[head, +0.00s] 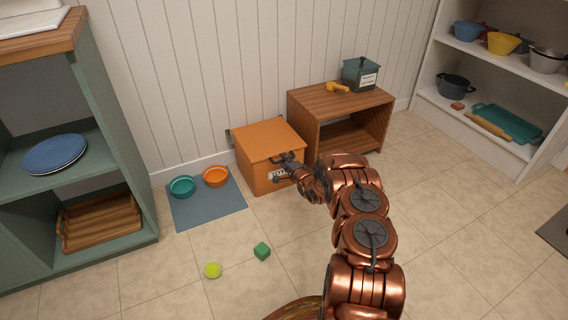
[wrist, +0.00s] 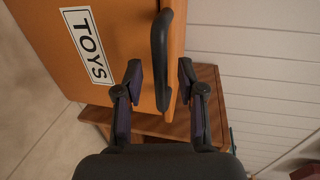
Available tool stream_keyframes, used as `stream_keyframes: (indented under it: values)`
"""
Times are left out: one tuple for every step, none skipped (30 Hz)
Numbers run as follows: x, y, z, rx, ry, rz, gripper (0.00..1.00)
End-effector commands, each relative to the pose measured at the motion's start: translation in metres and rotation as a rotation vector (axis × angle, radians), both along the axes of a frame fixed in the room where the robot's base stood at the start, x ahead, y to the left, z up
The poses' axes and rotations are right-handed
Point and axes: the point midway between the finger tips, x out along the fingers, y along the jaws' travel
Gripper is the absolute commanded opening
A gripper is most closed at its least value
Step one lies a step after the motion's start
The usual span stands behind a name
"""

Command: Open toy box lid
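The orange toy box (head: 262,171) stands on the floor against the wall, its lid (head: 270,138) down. A white TOYS label shows on its front, partly hidden by my gripper in the head view and clear in the wrist view (wrist: 87,45). A dark bar handle (wrist: 161,45) sits at the lid's front edge. My gripper (head: 283,168) is at the front of the box by the handle. In the wrist view my gripper (wrist: 160,76) is open, with a finger on each side of the handle's near end. Gaps show between the fingers and the handle.
A mat (head: 207,206) with two bowls lies to the left.

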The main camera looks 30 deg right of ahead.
Motion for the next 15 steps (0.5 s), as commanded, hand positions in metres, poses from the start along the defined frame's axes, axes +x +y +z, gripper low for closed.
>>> stream_keyframes:
  values:
    - [0.0028, 0.0000, -0.0016, 0.000, 0.000, 0.000, 0.39]
    - [0.0041, -0.0001, -0.0017, 0.000, 0.000, 0.000, 0.39]
    - [0.0057, -0.0004, -0.0015, 0.000, -0.001, 0.000, 0.39]
    - [0.0066, -0.0004, -0.0014, 0.000, -0.001, 0.000, 0.39]
    - [0.0074, -0.0004, -0.0013, 0.000, -0.001, 0.000, 0.39]
    - [0.0080, -0.0006, -0.0010, 0.000, -0.002, 0.000, 0.39]
    - [0.0085, -0.0006, -0.0008, 0.000, -0.002, 0.000, 0.39]
    - [0.0087, -0.0006, -0.0007, 0.000, -0.002, 0.000, 0.39]
    - [0.0088, -0.0008, -0.0007, 0.000, -0.002, 0.000, 0.39]
    - [0.0087, -0.0006, -0.0007, 0.000, -0.002, 0.000, 0.39]
    - [0.0087, -0.0007, -0.0007, 0.000, -0.002, 0.000, 0.39]
    - [0.0086, -0.0007, -0.0006, 0.000, -0.002, 0.000, 0.39]
    - [0.0086, -0.0007, -0.0007, 0.000, -0.001, 0.000, 0.39]
    - [0.0085, -0.0007, -0.0009, 0.000, -0.001, 0.000, 0.39]
    - [0.0085, -0.0007, -0.0009, 0.000, -0.001, 0.000, 0.37]
